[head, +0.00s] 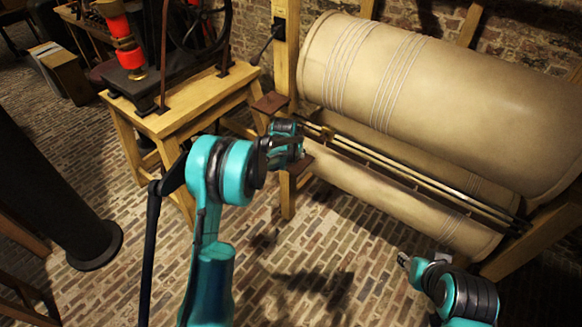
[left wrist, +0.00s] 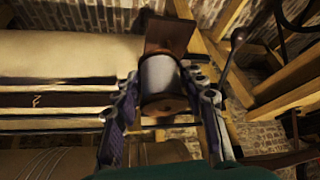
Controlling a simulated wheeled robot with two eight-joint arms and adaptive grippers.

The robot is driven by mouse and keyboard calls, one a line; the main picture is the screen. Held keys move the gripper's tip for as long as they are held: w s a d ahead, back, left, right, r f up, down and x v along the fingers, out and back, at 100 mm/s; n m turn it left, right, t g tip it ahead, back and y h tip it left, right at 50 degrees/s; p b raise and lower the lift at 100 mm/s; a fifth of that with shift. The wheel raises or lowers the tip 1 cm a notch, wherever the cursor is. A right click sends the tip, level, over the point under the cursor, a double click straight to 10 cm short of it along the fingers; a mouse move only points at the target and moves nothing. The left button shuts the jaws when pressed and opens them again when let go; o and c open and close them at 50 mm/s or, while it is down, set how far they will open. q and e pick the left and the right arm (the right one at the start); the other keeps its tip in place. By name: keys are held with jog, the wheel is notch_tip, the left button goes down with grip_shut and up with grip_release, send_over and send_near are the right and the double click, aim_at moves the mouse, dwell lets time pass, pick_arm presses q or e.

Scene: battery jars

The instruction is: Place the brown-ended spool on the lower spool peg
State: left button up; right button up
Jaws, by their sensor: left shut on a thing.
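The spool (left wrist: 160,73), with a pale grey winding and a brown end (left wrist: 165,106), sits between the fingers of my left gripper (left wrist: 161,88), which is shut on it. In the head view my left gripper (head: 286,142) is in front of the wooden post (head: 286,60) and hides the spool. A brown plate (head: 270,103) juts from the post above the gripper, and a lower brown plate (head: 301,163) shows just beneath it. No peg is clearly visible. In the left wrist view a brown plate (left wrist: 170,32) lies beyond the spool. My right gripper (head: 407,262) is low at the right, its fingers too small to judge.
Large tan rollers (head: 440,100) and long rails (head: 420,178) fill the area right of the post. A wooden table (head: 185,105) with a black and red machine stands at left. A dark column (head: 45,190) stands far left. Brick floor is open in front.

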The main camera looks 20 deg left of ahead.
pick_arm(q)
send_over(294, 165)
jog(key=f, duration=0.2)
notch_tip(294, 165, down, 10)
jog(key=b, duration=0.4)
jog(key=shift+r, duration=0.2)
jog(key=shift+b, duration=0.3)
jog(key=o, duration=0.6)
jog(key=shift+f, duration=0.2)
jog(key=o, duration=0.4)
jog(key=shift+r, duration=0.1)
jog(key=shift+r, duration=0.1)
